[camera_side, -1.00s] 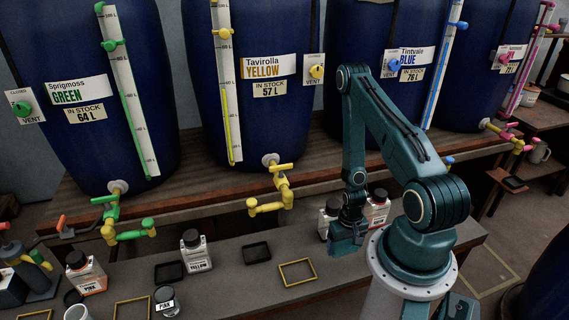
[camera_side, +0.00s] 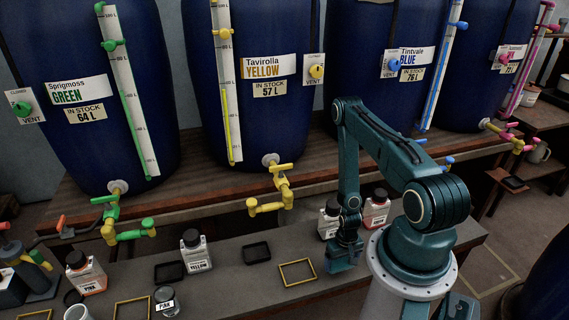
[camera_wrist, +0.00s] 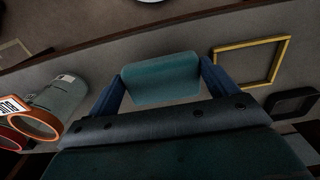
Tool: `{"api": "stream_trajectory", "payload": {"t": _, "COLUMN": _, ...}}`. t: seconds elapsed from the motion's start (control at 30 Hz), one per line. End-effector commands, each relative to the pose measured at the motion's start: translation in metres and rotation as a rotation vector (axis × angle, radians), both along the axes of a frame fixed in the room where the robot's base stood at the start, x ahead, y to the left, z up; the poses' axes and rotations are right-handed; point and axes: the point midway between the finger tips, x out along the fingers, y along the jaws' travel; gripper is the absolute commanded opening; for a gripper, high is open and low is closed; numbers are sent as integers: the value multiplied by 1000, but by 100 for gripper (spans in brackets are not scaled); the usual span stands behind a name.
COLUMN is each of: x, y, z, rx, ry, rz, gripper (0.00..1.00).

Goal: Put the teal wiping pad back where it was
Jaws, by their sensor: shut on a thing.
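The teal wiping pad (camera_wrist: 160,78) sits between the two blue fingers of my gripper (camera_wrist: 161,76) in the wrist view, with a finger against each end. My gripper is shut on it. In the side view my gripper (camera_side: 344,254) is low over the bench's front right part, right of a yellow square outline (camera_side: 297,272). The pad is hard to tell from the gripper there, and I cannot tell whether it touches the bench.
White bottles (camera_side: 329,220) and (camera_side: 377,209) stand close behind my gripper. A black tray (camera_side: 257,252) lies left of the yellow outline, and the YELLOW bottle (camera_side: 195,252) stands farther left. Blue vats (camera_side: 262,120) with valves line the back.

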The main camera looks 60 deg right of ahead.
Motion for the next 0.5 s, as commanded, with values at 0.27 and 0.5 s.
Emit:
{"api": "stream_trajectory", "payload": {"t": 0.27, "x": 0, "y": 0, "z": -26, "rx": 1, "ry": 1, "rz": 0, "gripper": 64}}
{"api": "stream_trajectory", "payload": {"t": 0.5, "x": 0, "y": 0, "z": -35, "rx": 0, "ry": 0, "rz": 0, "gripper": 64}}
